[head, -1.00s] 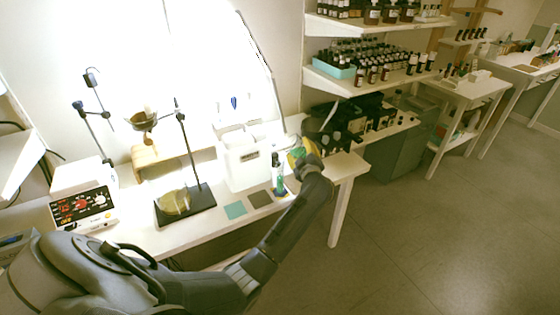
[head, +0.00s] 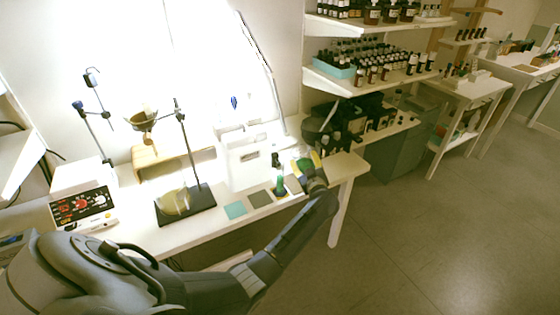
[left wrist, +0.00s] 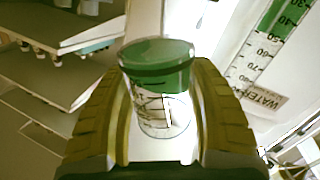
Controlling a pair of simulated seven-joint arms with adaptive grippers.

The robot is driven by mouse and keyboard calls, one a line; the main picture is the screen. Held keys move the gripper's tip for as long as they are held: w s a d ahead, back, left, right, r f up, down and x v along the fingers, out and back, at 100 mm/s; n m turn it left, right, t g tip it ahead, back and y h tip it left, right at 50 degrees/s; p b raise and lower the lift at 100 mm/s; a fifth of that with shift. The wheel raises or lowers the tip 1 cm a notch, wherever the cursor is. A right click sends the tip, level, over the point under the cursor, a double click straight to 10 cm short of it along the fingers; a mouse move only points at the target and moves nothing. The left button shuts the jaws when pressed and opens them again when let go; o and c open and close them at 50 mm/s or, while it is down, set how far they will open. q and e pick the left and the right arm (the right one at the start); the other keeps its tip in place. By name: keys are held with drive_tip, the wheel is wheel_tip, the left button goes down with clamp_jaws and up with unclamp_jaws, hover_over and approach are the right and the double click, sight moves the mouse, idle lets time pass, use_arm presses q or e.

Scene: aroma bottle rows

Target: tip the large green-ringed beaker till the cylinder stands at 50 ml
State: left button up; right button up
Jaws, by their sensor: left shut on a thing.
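The large beaker (left wrist: 165,110) is clear with dark printed marks and a broad green ring at its upper end in the left wrist view. My left gripper (left wrist: 160,110) is shut on it, one yellow-padded finger on each side. In the head view the gripper (head: 312,168) holds it over the right end of the bench, right of the cylinder. The cylinder (head: 280,186) stands upright there with green in its lower part. A numbered scale beside a green column (left wrist: 283,18) shows at upper right in the left wrist view. The green ends near the 50 mark. My right gripper is not seen.
A large white container (head: 245,168) stands behind the cylinder. A teal square (head: 235,210) and a grey square (head: 260,199) lie left of it. A stand with a dark base (head: 200,206) is further left. Bottle shelves (head: 345,85) hang behind.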

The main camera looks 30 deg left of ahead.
use_arm(q)
drive_tip(key=shift+w+d+f+m+y, duration=0.15)
drive_tip(key=shift+w+d+f+m, duration=0.2)
drive_tip(key=shift+m, duration=0.35)
drive_tip(key=shift+w+d+f+m+y, duration=0.1)
drive_tip(key=shift+d+f+m, duration=0.1)
drive_tip(key=shift+f+m, duration=0.4)
drive_tip(key=shift+w+d+f+m+y, duration=0.15)
drive_tip(key=shift+w+d+f+m, duration=0.15)
drive_tip(key=shift+m, duration=0.5)
drive_tip(key=shift+r, duration=0.1)
drive_tip(key=w+d+r, duration=0.3)
drive_tip(key=d+r, duration=0.1)
drive_tip(key=r, duration=0.1)
drive_tip(key=shift+s, duration=0.1)
